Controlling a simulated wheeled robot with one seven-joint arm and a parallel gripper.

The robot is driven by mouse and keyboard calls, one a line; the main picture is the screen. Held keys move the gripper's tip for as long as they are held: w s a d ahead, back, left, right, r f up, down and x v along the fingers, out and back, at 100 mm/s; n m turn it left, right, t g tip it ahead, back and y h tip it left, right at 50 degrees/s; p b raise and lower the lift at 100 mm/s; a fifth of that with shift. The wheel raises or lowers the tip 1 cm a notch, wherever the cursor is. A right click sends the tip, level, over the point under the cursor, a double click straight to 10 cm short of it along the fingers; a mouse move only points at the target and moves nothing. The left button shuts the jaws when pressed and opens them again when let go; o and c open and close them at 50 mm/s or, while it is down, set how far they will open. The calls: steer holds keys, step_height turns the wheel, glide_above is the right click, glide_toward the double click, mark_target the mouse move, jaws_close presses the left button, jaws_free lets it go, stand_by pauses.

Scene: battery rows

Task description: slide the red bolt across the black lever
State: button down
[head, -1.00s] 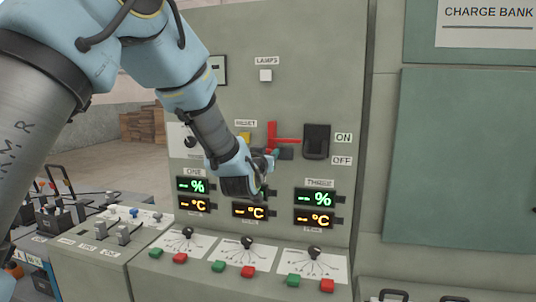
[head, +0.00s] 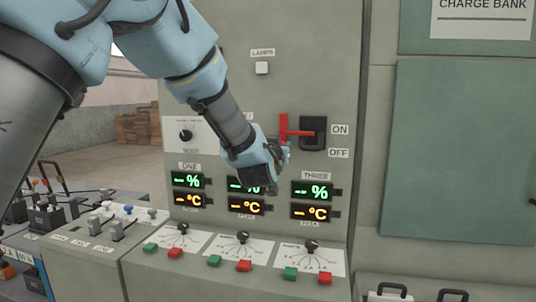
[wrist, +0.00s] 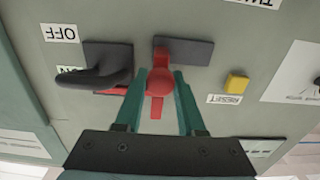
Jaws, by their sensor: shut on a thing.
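The red bolt (head: 284,129) is on the grey panel, with a bar reaching right to the black lever (head: 320,128). My gripper (head: 281,153) is at the bolt's lower end. In the wrist view, the teal fingers of my gripper (wrist: 161,80) are shut on the round red knob of the bolt (wrist: 160,81). There the red bar runs left and its end overlaps the black lever (wrist: 105,75). The lever partly covers the bar, so I cannot tell exactly how far across it lies. A dark plate (wrist: 190,50) sits behind the knob.
A yellow reset button (wrist: 236,82) stands near the right finger in the wrist view. Readouts (head: 312,190) and a sloped desk of knobs and coloured buttons (head: 243,238) lie below. A white lamps button (head: 262,68) is above. The green panel on the right (head: 465,150) is flat.

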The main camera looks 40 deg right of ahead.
steer(key=shift+s+d, duration=0.2)
steer(key=shift+s, duration=0.15)
steer(key=c, duration=0.5)
jaws_free()
steer(key=shift+s, duration=0.1)
steer(key=b+v, duration=0.4)
steer(key=v, duration=0.6)
steer(key=shift+s+a, duration=0.1)
steer(key=shift+a, duration=0.2)
